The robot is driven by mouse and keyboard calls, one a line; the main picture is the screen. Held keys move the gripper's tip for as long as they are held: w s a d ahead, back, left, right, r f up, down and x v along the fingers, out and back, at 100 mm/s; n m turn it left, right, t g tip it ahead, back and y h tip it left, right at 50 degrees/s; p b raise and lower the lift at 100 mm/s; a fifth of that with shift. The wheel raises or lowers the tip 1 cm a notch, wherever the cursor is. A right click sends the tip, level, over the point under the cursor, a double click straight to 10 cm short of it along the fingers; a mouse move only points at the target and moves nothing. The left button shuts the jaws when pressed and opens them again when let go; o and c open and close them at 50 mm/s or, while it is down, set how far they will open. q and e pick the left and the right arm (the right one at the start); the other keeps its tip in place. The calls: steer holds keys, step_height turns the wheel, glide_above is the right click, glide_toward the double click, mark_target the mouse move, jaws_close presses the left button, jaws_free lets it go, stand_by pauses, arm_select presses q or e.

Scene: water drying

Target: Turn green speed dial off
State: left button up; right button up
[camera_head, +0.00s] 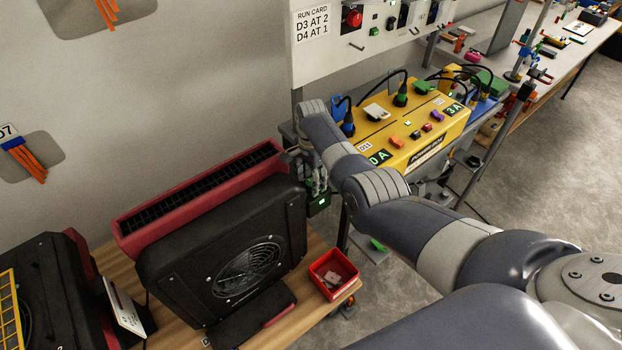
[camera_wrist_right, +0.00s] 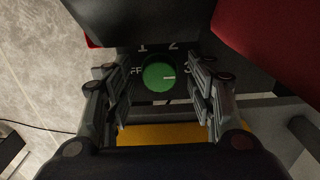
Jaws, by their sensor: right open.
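The green speed dial (camera_wrist_right: 159,77) is a round knob on a dark panel in the right wrist view. Its white pointer line points right, away from the partly covered "FF" lettering on its left. Marks that look like 1 and 2 sit above it, partly cut off. My right gripper (camera_wrist_right: 160,92) is open, with one finger on each side of the dial; I cannot tell whether they touch it. In the head view my right gripper (camera_head: 317,181) is at the right end of the black and red air mover (camera_head: 215,225), and the dial is hidden there. My left gripper is not in view.
A small red bin (camera_head: 333,273) stands on the wooden bench (camera_head: 275,327) in front of the air mover. A yellow power box (camera_head: 425,125) with cables and switches stands behind my right arm. Another black machine (camera_head: 45,290) is at the left.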

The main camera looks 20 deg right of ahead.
steer(key=c, duration=1.1)
steer(key=shift+o, duration=0.2)
steer(key=shift+n+p, duration=0.4)
steer(key=shift+n, duration=2)
steer(key=o, duration=1.1)
steer(key=shift+c, duration=0.2)
step_height(320, 180, up, 12)
